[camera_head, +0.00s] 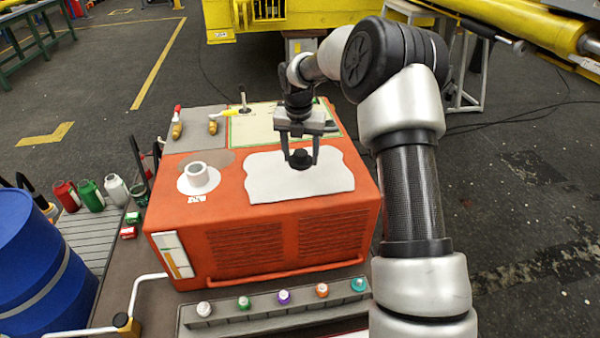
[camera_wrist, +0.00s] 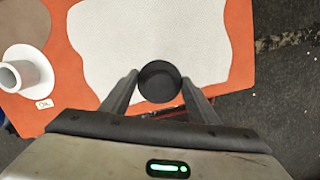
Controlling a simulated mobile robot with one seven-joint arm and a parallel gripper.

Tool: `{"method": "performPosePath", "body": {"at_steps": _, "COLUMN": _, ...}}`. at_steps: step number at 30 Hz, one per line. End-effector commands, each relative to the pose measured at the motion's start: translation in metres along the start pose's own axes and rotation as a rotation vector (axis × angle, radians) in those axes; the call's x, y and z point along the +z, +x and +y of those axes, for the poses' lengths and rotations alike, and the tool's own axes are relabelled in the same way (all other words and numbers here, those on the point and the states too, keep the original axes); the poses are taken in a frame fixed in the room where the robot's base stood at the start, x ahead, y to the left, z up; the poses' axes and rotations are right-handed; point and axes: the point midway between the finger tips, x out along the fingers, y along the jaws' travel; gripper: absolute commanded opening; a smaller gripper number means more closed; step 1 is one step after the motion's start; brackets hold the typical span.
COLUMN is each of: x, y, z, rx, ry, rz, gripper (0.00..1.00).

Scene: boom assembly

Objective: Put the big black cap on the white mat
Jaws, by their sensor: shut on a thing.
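The big black cap (camera_head: 300,159) is between the fingers of my gripper (camera_head: 301,158), which is shut on it. The cap also shows in the wrist view (camera_wrist: 159,82), round and dark between the two fingertips (camera_wrist: 160,88). The white mat (camera_head: 322,184) lies on top of the orange box and has a wavy edge. In the head view the cap appears over the mat's upper part. In the wrist view it overlaps the near edge of the mat (camera_wrist: 150,35). I cannot tell whether the cap touches the mat or is held above it.
A white ring-shaped piece (camera_head: 199,177) stands on the left of the orange box (camera_head: 240,220). Several small capped bottles stand in a grey rack (camera_head: 270,312) in front. Jars (camera_head: 90,195) and a blue barrel (camera_head: 38,265) are at left. Most of the mat is clear.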

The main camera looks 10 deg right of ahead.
Motion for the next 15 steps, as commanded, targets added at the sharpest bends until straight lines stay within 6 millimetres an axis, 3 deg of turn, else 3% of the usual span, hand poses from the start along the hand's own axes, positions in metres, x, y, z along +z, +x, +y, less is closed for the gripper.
{"method": "performPosePath", "body": {"at_steps": 12, "x": -0.009, "y": 0.056, "z": 0.000, "rx": -0.001, "ry": 0.001, "rz": 0.000, "gripper": 0.30}}
{"method": "performPosePath", "body": {"at_steps": 15, "x": -0.009, "y": 0.059, "z": 0.000, "rx": 0.000, "ry": 0.002, "rz": -0.002, "gripper": 0.30}}
